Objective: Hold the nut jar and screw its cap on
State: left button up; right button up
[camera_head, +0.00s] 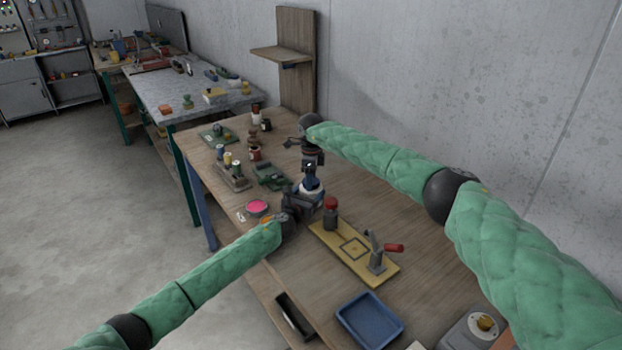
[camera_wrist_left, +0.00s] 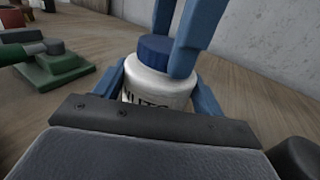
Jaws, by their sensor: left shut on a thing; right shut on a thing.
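The nut jar (camera_wrist_left: 158,88) is white with dark lettering and stands upright in the left wrist view; in the head view the jar (camera_head: 309,189) shows small near the middle of the bench. My left gripper (camera_head: 300,200) is shut around the jar's body, with its blue fingers on both sides. The dark blue cap (camera_wrist_left: 154,47) sits on top of the jar. My right gripper (camera_head: 311,170) comes from above, its blue fingers shut on the cap. The threads are hidden, so I cannot tell how tight the cap sits.
A yellow board (camera_head: 352,251) with a red-handled clamp lies right of the jar. A pink-filled dish (camera_head: 257,208) is to its left. A green fixture (camera_head: 270,177) stands behind left. A blue tray (camera_head: 369,319) lies at the near edge.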

jog(key=m, duration=0.4)
jog(key=shift+m, duration=0.3)
jog(key=m, duration=0.3)
jog(key=o, duration=1.1)
jog(key=shift+c, duration=0.2)
jog(key=shift+r, duration=0.1)
jog(key=shift+r, duration=2.15)
jog(key=shift+c, duration=0.4)
jog(key=shift+r+n, duration=1.6)
jog(key=shift+r, duration=0.15)
